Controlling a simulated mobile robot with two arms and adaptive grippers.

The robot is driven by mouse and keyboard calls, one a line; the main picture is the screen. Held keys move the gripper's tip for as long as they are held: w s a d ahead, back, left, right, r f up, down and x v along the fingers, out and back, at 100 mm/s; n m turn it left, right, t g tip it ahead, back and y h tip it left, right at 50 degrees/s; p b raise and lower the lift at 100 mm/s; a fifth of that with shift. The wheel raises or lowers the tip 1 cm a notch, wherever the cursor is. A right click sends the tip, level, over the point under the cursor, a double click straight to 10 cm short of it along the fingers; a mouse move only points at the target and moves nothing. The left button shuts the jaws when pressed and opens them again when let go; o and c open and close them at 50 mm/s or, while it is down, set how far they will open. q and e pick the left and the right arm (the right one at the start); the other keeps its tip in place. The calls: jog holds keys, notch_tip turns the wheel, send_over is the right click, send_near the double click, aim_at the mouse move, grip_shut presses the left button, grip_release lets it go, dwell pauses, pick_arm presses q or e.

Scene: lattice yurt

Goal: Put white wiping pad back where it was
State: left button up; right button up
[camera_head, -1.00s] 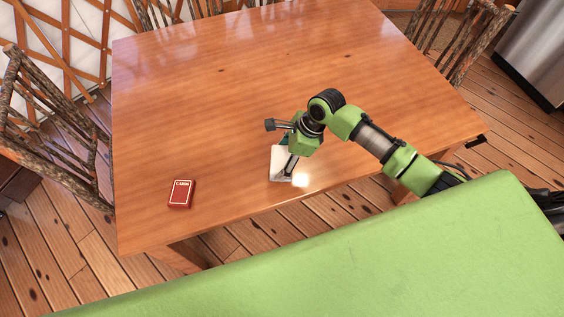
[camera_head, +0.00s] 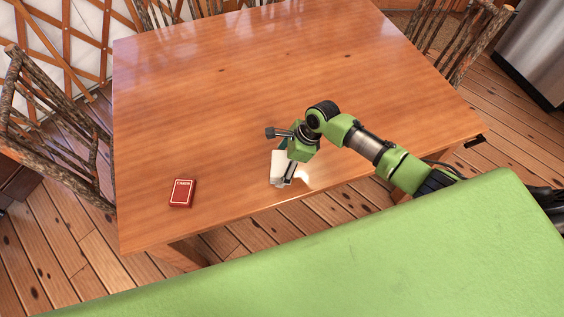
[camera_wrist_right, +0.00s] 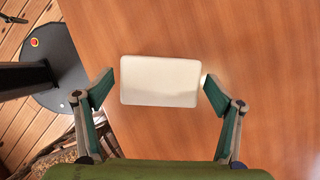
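The white wiping pad (camera_head: 278,168) lies on the wooden table near its front edge, partly hidden by my right gripper in the head view. In the right wrist view the pad (camera_wrist_right: 160,82) is a pale rounded rectangle. My right gripper (camera_head: 287,160) is low over the pad. In the wrist view its two green-padded fingers (camera_wrist_right: 159,84) are apart, one beside each short end of the pad, with a small gap at the left and very little at the right. No firm hold on the pad shows. My left gripper is in neither view.
A red card box (camera_head: 181,193) lies on the table (camera_head: 220,110) to the left of the pad. The rest of the tabletop is clear. Branch-built chairs (camera_head: 55,130) stand at the table's sides. A steel appliance (camera_head: 545,50) stands at the upper right.

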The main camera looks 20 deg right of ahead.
jog(key=shift+r, duration=0.1)
jog(key=v, duration=1.2)
